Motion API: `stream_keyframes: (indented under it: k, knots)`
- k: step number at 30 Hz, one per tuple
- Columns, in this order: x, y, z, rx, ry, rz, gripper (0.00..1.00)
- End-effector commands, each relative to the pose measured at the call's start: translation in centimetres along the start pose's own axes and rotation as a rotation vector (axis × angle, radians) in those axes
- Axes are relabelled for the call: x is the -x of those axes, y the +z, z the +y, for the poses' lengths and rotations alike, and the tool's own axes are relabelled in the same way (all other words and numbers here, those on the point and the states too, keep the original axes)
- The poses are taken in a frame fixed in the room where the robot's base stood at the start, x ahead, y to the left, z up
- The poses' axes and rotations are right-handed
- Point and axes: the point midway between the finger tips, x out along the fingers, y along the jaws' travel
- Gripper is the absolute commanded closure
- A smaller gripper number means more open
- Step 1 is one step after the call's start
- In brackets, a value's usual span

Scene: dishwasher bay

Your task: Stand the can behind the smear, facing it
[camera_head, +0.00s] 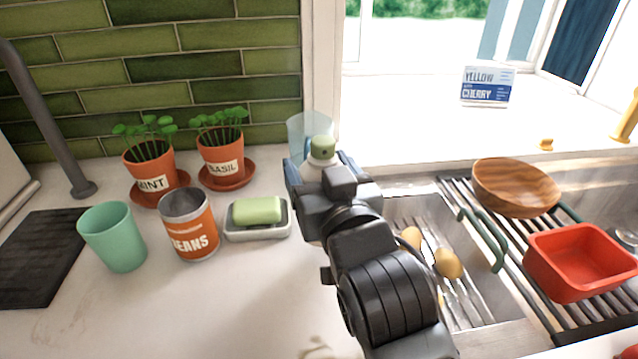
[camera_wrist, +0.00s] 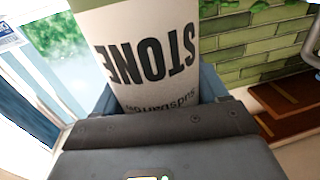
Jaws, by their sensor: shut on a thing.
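My gripper (camera_head: 320,172) is shut on a white cylindrical container (camera_wrist: 145,50) with dark STONE lettering, which appears upside down in the wrist view. In the head view its green top (camera_head: 322,145) shows above the jaws; the jaws and arm hide most of its body, and I cannot tell whether its base touches anything. A faint pale greenish smear (camera_head: 322,349) lies on the counter at the bottom edge of the head view, partly cut off. An orange can labelled BEANS (camera_head: 190,228) stands upright and open-topped on the counter, left of my gripper.
A soap dish (camera_head: 262,232) holding green soap, a mint cup (camera_head: 112,237) and potted mint (camera_head: 148,165) and basil (camera_head: 222,150) stand at left. A clear tumbler (camera_head: 303,128) is behind my gripper. The sink and a rack with a red tub (camera_head: 580,262) are right. The front-left counter is clear.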

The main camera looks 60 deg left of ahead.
Motion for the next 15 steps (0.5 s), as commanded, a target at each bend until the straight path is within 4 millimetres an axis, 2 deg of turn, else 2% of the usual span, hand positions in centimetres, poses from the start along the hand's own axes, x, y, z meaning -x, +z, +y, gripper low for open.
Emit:
stream_keyframes:
  k: [6, 15]
  knots:
    - [0.0, 2.9, 0.1, 0.001, 0.001, -0.001, 0.69]
    - [0.0, 3.2, 0.1, 0.001, 0.000, 0.001, 0.69]
